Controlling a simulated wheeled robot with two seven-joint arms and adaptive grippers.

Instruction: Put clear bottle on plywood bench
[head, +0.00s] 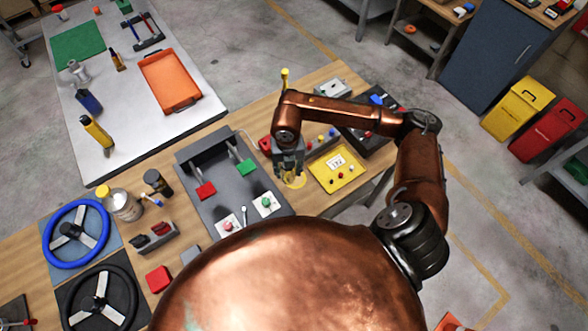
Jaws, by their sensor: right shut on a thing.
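My right gripper (291,172) points down over the plywood bench (238,117), near its right-hand part, between the grey tray and the yellow tray. It is shut on a pale yellowish, see-through thing (294,181), which looks like the clear bottle. The fingers hide most of it, and I cannot tell whether it touches the bench top. My left gripper is not in view.
A grey tray (224,206) with red and green blocks lies left of the gripper. A yellow tray (337,183) lies to its right. Steering wheels (77,234) lie at the left end. A white table (188,62) with an orange tray (170,95) stands behind.

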